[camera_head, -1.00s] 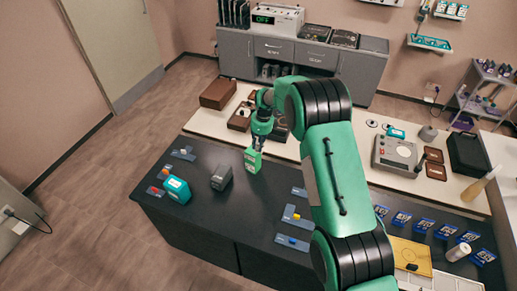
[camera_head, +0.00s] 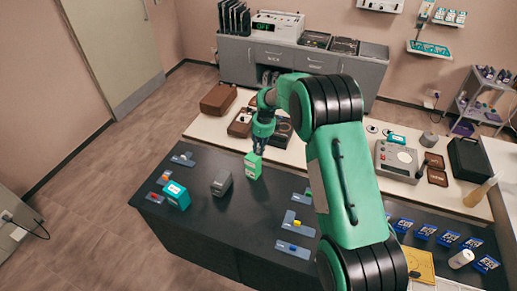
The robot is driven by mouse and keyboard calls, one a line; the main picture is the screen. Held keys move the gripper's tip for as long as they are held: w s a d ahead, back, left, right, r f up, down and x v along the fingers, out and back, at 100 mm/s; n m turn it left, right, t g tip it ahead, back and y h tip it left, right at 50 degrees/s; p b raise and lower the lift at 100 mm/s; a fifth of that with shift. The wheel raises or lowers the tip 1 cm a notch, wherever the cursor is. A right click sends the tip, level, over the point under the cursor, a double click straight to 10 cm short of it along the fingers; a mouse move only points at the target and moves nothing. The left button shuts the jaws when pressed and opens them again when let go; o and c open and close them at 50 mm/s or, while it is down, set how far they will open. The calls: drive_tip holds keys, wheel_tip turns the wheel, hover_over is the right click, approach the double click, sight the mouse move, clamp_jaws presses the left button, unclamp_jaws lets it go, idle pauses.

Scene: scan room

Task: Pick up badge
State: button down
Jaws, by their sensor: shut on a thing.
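My gripper (camera_head: 259,147) reaches down over the dark counter (camera_head: 235,222), with its fingers at the top of a green box (camera_head: 253,168) that has a pale label. The gripper is shut on this green box. I cannot tell whether the box is clear of the counter. No thing is clearly marked as the badge. Several blue cards (camera_head: 447,238) with white print lie at the right, partly behind my arm.
A grey box (camera_head: 222,183) and a teal box (camera_head: 176,195) stand left of the green box. Grey holders with coloured pieces (camera_head: 293,250) lie near the front edge. A pale counter behind bears a brown case (camera_head: 218,98) and a grey device (camera_head: 397,160).

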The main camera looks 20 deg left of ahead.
drive_tip(key=s+d+r+b, duration=0.1)
drive_tip(key=s+d, duration=0.6)
drive_tip(key=s, duration=0.4)
drive_tip(key=shift+s+d+r, duration=0.2)
drive_tip(key=shift+s+d, duration=0.2)
drive_tip(key=shift+a, duration=0.15)
idle(0.4)
drive_tip(key=shift+w+a+r+m+t, duration=0.1)
drive_tip(key=shift+a+m, duration=0.35)
drive_tip(key=shift+m, duration=0.3)
drive_tip(key=shift+a+m+t, duration=0.1)
drive_tip(key=shift+a+m, duration=0.3)
drive_tip(key=shift+m, duration=0.4)
drive_tip(key=shift+w+a+r+m+t, duration=0.1)
drive_tip(key=shift+a+m, duration=0.35)
drive_tip(key=shift+m, duration=0.3)
drive_tip(key=shift+f, duration=0.1)
drive_tip(key=p, duration=0.2)
hover_over(253, 157)
drive_tip(key=shift+a+f, duration=0.2)
drive_tip(key=shift+f, duration=0.5)
drive_tip(key=shift+f, duration=0.15)
drive_tip(key=shift+f, duration=1.65)
